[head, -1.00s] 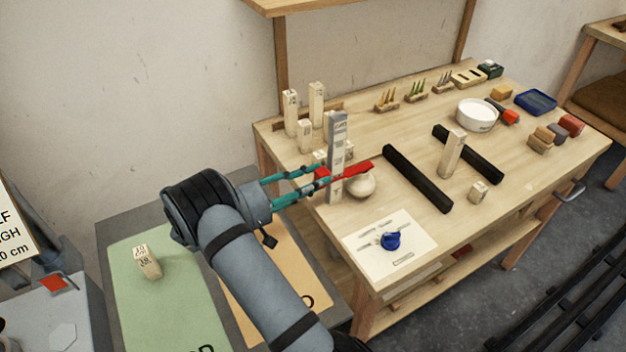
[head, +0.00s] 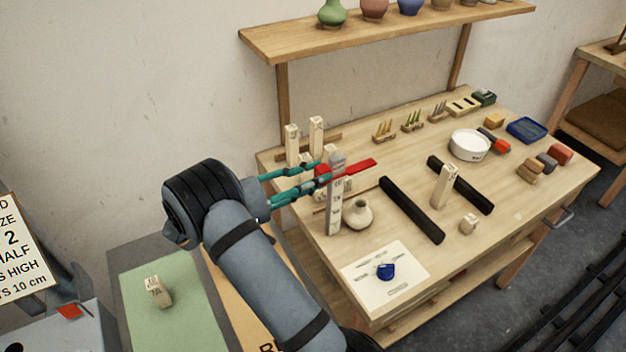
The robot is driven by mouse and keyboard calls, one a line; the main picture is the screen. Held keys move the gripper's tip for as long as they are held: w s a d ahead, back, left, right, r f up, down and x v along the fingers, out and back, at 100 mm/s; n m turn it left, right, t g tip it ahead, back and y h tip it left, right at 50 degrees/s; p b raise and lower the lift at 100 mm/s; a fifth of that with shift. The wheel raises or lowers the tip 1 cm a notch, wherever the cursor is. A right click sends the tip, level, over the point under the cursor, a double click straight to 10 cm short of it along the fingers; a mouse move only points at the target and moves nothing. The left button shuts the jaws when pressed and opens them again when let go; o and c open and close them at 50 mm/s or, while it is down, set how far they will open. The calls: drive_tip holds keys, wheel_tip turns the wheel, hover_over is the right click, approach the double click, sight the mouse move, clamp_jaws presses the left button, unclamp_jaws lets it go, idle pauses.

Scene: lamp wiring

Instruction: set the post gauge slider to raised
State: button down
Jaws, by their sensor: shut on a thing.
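The post gauge (head: 335,210) stands upright near the left front of the workbench, a pale grey post with markings. The exact finger contact is small and partly hidden.
A round cream vase (head: 358,214) stands just right of the post. Pale marked blocks (head: 292,144) stand behind it. Two black bars (head: 411,210) lie to the right. A white sheet with a blue knob (head: 385,271) is in front. A shelf (head: 390,32) with vases hangs above.

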drive_tip(key=shift+w+a+r, duration=0.1)
drive_tip(key=shift+r, duration=0.15)
drive_tip(key=c, duration=1.3)
unclamp_jaws()
drive_tip(key=v, duration=1.2)
